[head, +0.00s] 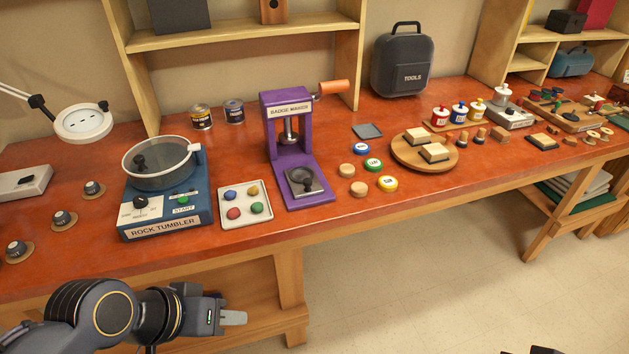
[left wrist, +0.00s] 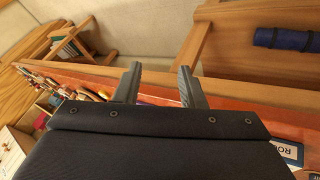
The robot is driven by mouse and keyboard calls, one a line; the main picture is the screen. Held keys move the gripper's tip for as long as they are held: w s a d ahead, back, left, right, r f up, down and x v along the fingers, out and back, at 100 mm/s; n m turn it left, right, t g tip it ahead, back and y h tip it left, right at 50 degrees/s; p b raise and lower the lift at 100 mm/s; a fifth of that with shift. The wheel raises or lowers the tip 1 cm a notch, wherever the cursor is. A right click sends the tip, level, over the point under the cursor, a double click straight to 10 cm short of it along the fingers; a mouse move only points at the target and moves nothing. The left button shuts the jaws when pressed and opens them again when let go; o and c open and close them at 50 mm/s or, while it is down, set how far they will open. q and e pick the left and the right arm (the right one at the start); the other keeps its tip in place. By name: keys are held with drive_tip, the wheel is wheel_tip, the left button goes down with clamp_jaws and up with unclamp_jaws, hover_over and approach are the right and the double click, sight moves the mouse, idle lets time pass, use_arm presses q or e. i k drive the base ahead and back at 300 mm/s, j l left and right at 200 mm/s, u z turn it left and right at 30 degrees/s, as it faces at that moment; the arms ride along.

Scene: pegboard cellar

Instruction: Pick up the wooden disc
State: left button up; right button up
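Two small plain wooden discs lie on the red-brown bench right of the purple badge maker: one wooden disc (head: 347,170) farther back, and another wooden disc (head: 359,189) nearer the front edge. A larger round wooden board (head: 403,161) to their right bears two pale-topped square blocks. My left gripper (head: 233,318) is in front of the bench, low and left of the discs, far from them. In the left wrist view its two fingers (left wrist: 157,85) stand apart with nothing between them. Only dark bits, possibly of my right arm, show at the bottom edge of the head view.
The badge maker (head: 301,184), a tray of coloured stones (head: 246,219) and the rock tumbler (head: 166,212) stand left of the discs. The bench front right of the badge maker is clear.

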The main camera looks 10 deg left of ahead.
sight(359, 190)
drive_tip(key=i+l+u, duration=0.15)
drive_tip(key=i+l, duration=0.15)
drive_tip(key=i+l+u, duration=0.1)
drive_tip(key=i+l, duration=0.2)
drive_tip(key=l, duration=0.2)
drive_tip(key=i+l+u, duration=0.15)
drive_tip(key=i+l, duration=0.15)
drive_tip(key=i+l+u, duration=0.15)
drive_tip(key=l, duration=0.45)
drive_tip(key=i, duration=0.1)
